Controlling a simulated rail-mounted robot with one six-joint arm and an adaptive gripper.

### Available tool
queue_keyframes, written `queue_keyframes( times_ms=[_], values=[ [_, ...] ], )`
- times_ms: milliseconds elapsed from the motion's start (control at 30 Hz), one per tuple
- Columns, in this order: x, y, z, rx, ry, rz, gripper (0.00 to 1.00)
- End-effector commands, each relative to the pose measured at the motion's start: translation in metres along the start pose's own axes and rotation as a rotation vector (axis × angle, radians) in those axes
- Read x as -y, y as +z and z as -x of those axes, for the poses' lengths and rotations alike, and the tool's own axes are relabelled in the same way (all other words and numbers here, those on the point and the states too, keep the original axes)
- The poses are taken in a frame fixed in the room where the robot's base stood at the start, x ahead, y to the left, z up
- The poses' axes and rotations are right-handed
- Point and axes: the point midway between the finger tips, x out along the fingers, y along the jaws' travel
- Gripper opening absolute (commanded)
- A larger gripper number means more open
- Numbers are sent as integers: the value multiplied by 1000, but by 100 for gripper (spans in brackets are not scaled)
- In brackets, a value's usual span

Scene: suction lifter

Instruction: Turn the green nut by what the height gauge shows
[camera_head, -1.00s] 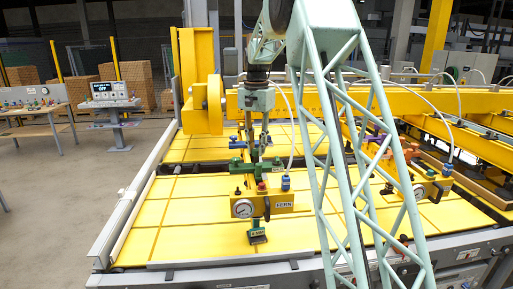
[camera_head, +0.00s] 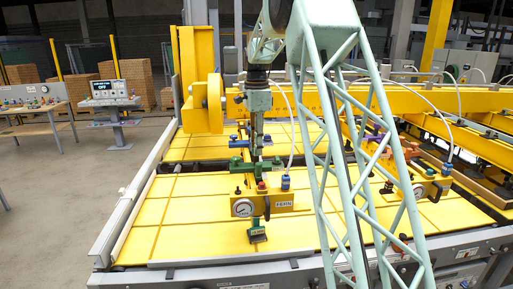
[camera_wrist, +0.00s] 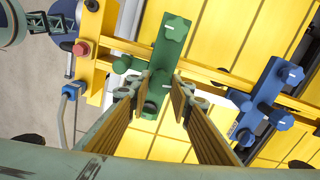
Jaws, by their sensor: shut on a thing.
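A green cross-piece (camera_wrist: 168,55) with star-shaped knobs sits on a yellow bar in the wrist view. It also shows in the head view (camera_head: 243,167). My gripper (camera_wrist: 166,84) has one finger on each side of a green part of this piece, the green nut (camera_wrist: 160,82), and is shut on it; its shape is hard to make out. In the head view my gripper (camera_head: 257,152) points straight down at the green piece. A round white dial (camera_head: 243,208) is on the yellow FERN box. A small green block with a label (camera_head: 257,236) hangs below; its marking is unreadable.
A blue cross-piece (camera_wrist: 266,95) with knobs sits further along the bar. A red button (camera_wrist: 81,48) and hose fitting are at the left. Yellow panels (camera_head: 195,239) lie below. A console (camera_head: 105,91) reading OFF stands far left. My lattice column hides part of the right side.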

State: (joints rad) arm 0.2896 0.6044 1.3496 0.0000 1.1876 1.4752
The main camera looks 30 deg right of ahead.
Motion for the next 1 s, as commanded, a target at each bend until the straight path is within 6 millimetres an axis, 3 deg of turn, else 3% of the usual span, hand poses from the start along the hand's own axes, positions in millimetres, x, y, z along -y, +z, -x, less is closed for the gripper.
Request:
queue_keyframes(
  times_ms=[333,867,900,1000],
  values=[
    [0,0,0,0,-1,-146,9],
    [0,0,0,0,-1,-170,9],
    [0,0,0,0,-1,-170,23],
    [0,0,0,0,-1,-170,32]
  ],
)
